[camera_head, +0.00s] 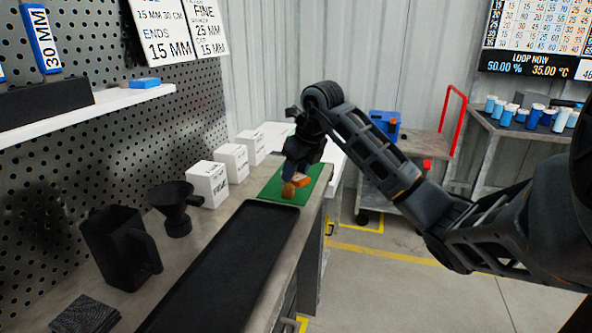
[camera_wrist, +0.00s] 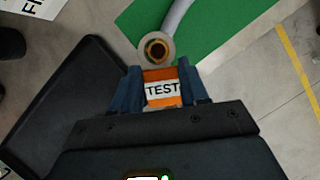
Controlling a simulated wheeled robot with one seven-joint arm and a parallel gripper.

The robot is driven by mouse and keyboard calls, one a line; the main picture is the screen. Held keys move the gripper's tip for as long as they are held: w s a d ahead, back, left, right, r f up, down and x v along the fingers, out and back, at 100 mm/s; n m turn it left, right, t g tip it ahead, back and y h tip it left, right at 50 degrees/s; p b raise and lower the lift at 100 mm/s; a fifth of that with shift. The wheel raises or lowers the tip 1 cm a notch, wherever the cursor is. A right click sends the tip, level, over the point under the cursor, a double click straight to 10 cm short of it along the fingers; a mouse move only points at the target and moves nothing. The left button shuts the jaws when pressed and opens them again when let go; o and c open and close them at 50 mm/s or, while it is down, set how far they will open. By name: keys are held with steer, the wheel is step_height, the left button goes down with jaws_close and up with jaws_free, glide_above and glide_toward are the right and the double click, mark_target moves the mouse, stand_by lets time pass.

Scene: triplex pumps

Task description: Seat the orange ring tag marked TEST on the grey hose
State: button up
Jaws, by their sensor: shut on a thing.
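My gripper (camera_wrist: 164,78) is shut on the orange tag (camera_wrist: 163,100), whose white label reads TEST between the two blue fingers. Just beyond the fingertips is a round pale end with a brass-coloured centre (camera_wrist: 157,49). The grey hose (camera_wrist: 176,14) runs from behind this end toward the top edge. Whether the tag's ring is around the hose or only beside it, I cannot tell. In the head view my gripper (camera_head: 298,172) points down over the green mat (camera_head: 270,190), with the orange tag (camera_head: 301,181) at its tips beside a brownish end piece (camera_head: 289,191).
A black tray (camera_head: 225,265) lies on the bench in front of the mat. White boxes (camera_head: 208,183), a black funnel (camera_head: 175,205) and a black jug (camera_head: 118,245) stand to the left. A cart with a red handle (camera_head: 452,115) stands behind my arm.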

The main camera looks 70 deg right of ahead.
mark_target(298, 177)
steer(key=shift+f+b, duration=1.5)
steer(key=shift+f, duration=0.25)
steer(key=o, duration=1.2)
steer(key=v, duration=0.8)
steer(key=shift+f, duration=0.1)
